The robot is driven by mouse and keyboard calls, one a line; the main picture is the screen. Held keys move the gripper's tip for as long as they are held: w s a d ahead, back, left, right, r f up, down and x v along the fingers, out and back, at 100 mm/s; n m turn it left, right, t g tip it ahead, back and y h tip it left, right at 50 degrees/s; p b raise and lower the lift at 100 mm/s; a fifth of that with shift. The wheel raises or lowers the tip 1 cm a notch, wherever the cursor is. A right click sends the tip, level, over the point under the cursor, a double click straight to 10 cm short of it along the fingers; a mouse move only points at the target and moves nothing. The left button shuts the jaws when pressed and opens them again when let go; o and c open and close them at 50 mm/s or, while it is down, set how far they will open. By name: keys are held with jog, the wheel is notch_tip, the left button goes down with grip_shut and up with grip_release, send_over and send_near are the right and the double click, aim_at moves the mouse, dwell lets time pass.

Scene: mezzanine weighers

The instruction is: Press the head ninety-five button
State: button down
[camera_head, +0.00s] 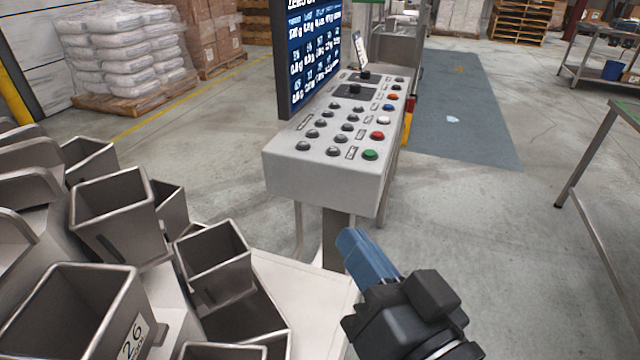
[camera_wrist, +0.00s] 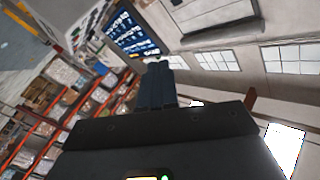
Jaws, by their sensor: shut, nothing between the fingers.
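A grey control console (camera_head: 320,178) stands in the middle of the head view. Its sloped top carries rows of dark grey buttons (camera_head: 312,133) and a right-hand column with a green button (camera_head: 370,155), a red button (camera_head: 377,135) and others. The button labels are too small to read, so I cannot tell which one is head ninety-five. My gripper (camera_head: 352,240) is shut and empty, with blue fingers, in front of and below the console's near face, apart from it. The wrist view shows the shut fingers (camera_wrist: 155,75) and the console (camera_wrist: 88,35) tilted at upper left.
A screen (camera_head: 312,50) with numbers rises behind the console's left side. Steel weigher buckets (camera_head: 110,210) crowd the left foreground, one marked 26. A green-topped table (camera_head: 625,112) stands at the right. Open floor (camera_head: 480,210) lies between it and the console.

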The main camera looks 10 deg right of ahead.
jog(key=s+d+f+m+g+h+p, duration=0.1)
jog(key=s+d+f+h, duration=0.1)
jog(key=s+d+f, duration=0.3)
jog(key=s+d+f+m+g+h+p, duration=0.1)
jog(key=s+f+h, duration=0.2)
jog(key=s, duration=0.4)
jog(key=s+d+n, duration=0.2)
jog(key=s+d, duration=0.2)
jog(key=s, duration=0.3)
jog(key=s+d+n+p, duration=0.1)
jog(key=s+d+n, duration=0.1)
jog(key=s, duration=0.6)
jog(key=shift+d+g, duration=0.4)
jog(key=shift+d, duration=0.45)
